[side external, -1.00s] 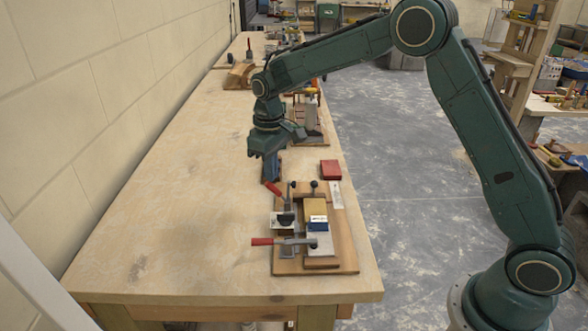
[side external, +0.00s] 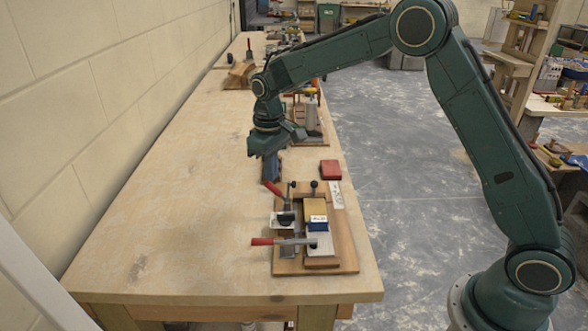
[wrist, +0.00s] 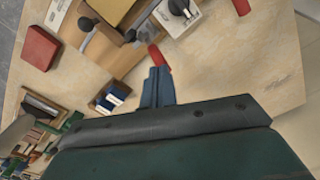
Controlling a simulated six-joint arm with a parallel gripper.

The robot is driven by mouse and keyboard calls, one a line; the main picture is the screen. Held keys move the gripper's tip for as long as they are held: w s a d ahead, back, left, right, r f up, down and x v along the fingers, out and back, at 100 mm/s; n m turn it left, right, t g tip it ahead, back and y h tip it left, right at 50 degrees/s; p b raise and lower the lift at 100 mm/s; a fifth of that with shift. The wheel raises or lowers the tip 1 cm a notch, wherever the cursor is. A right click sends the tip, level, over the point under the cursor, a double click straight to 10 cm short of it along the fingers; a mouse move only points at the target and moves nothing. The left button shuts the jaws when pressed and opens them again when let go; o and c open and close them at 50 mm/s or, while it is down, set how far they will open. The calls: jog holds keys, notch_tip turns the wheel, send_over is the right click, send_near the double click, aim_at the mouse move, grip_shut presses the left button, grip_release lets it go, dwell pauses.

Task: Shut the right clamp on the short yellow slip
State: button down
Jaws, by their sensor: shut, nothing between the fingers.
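The clamp fixture is a wooden board (side external: 346,255) near the bench's front right. A yellow slip (side external: 315,208) lies on it, with a blue piece beside it; the yellow also shows at the top of the wrist view (wrist: 112,8). One clamp's red handle (side external: 273,188) tilts up at the far end. The other clamp's red handle (side external: 262,241) lies level, pointing left. I cannot tell which clamp is the right one. My gripper (side external: 271,178) is shut and empty, just beyond the tilted handle. In the wrist view its fingertips are close to a red handle (wrist: 159,57); contact is unclear.
A red block (side external: 331,170) lies behind the fixture near the bench's right edge. Another fixture (side external: 310,130) stands farther back, behind my gripper. The bench to the left is clear up to the wall.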

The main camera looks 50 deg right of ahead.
jog(key=shift+a+f, duration=0.1)
jog(key=shift+f, duration=0.05)
jog(key=shift+w+a+f, duration=0.25)
jog(key=shift+f, duration=0.4)
jog(key=shift+w+a+f, duration=0.1)
jog(key=shift+w+f, duration=0.1)
dwell(0.4)
jog(key=shift+w+a+f, duration=0.1)
jog(key=shift+f, duration=0.45)
jog(key=shift+r, duration=0.1)
jog(key=shift+w+r, duration=0.1)
jog(key=shift+r, duration=3.35)
jog(key=shift+r, duration=0.1)
